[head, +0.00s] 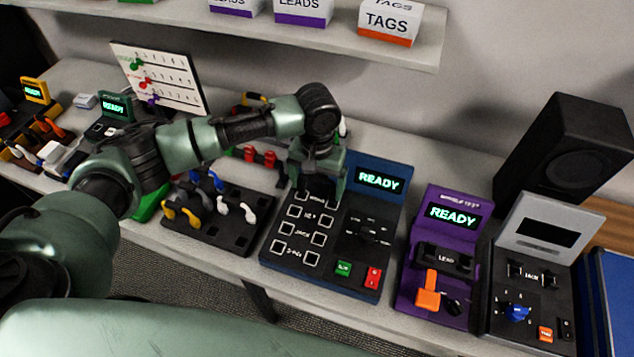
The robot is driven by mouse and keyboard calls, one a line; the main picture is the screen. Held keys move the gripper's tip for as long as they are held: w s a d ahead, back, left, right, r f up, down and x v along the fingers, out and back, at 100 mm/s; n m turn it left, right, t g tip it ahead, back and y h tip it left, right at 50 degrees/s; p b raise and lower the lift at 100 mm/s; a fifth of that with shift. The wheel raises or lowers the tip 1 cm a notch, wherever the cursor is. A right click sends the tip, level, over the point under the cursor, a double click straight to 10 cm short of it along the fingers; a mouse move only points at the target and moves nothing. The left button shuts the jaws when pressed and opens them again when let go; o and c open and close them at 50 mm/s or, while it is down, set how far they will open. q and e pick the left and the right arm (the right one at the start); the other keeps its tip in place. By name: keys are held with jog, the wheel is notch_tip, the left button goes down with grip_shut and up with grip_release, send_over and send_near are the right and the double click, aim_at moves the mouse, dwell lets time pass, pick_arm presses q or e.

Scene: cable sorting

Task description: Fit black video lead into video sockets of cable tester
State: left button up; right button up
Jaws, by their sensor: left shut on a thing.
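The cable tester (338,243) is a dark panel in a blue case with a lit READY screen. It has two columns of square sockets with small labels between them, and a green and a red button at the front. My left gripper (316,188) reaches down over its back left part, at the far end of the socket columns. It is shut on a dark thing, taken to be the black video lead, which is mostly hidden by the fingers. I cannot tell whether a plug is in a socket. My right gripper is not in view.
A black holder (208,232) with blue, yellow and white plugs stands left of the tester. A purple tester (437,255) and a grey tester (535,265) stand to the right, with a black speaker (565,155) behind. A shelf (330,28) with boxes overhangs the back.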

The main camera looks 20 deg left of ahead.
pick_arm(q)
jog(key=shift+f+p, duration=0.65)
jog(key=shift+f, duration=0.1)
dwell(0.9)
jog(key=shift+f+p, duration=0.1)
jog(key=shift+p, duration=0.4)
dwell(0.4)
jog(key=o, duration=1.2)
jog(key=shift+c, duration=0.2)
